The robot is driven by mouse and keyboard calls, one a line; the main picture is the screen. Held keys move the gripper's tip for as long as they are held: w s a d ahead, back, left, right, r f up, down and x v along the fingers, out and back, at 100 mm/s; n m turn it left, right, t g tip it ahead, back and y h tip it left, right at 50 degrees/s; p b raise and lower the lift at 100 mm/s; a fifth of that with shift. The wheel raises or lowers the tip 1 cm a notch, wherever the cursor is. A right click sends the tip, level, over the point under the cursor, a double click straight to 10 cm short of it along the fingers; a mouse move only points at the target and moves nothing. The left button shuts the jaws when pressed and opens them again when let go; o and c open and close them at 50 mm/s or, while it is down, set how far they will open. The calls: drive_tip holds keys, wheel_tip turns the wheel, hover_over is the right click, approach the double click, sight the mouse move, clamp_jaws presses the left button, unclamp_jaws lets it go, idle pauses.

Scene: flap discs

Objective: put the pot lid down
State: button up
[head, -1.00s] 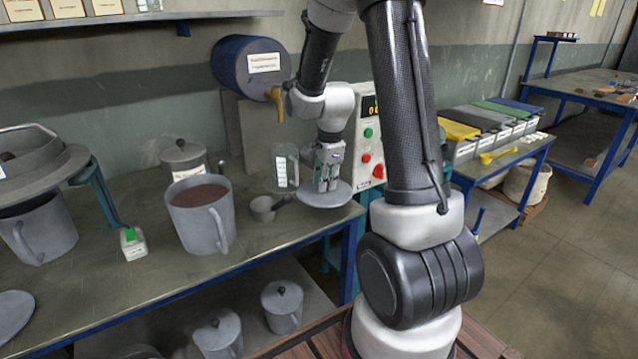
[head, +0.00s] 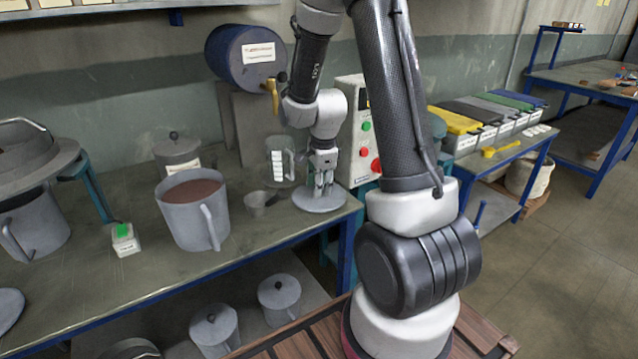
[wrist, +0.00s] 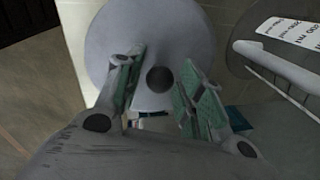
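The pot lid (head: 308,203) is a flat grey disc at the right end of the workbench, near its front edge. It appears to lie flat on the bench top. In the wrist view the lid (wrist: 160,30) fills the upper middle, with its dark round knob (wrist: 159,79) in the centre. My gripper (head: 323,191) is right above the lid, pointing down. In the wrist view my gripper (wrist: 163,95) has its green-padded fingers on either side of the knob, with a gap on both sides.
A clear measuring jug (head: 280,160) and a small grey cup (head: 260,204) stand left of the lid. A large pot of brown liquid (head: 194,215) stands further left. A control box (head: 352,125) is behind right. The bench edge (head: 300,235) is close in front.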

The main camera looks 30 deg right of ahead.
sight(322, 198)
drive_tip(key=shift+r, duration=0.1)
wheel_tip(322, 198, up, 11)
drive_tip(key=s, duration=0.2)
drive_tip(key=s+a+r+n, duration=0.1)
drive_tip(key=s+r+n, duration=0.3)
drive_tip(key=s+n, duration=0.2)
drive_tip(key=s+a+r+n+t, duration=0.1)
drive_tip(key=s+a+r+n, duration=0.1)
drive_tip(key=s+n, duration=0.5)
drive_tip(key=s+a+r+n+t, duration=0.1)
drive_tip(key=s+a+r+n, duration=0.1)
drive_tip(key=s+r+n, duration=0.3)
drive_tip(key=s+n, duration=0.1)
drive_tip(key=s, duration=0.2)
drive_tip(key=shift+s+r+n, duration=0.3)
drive_tip(key=shift+r+n, duration=0.05)
drive_tip(key=shift+n, duration=0.05)
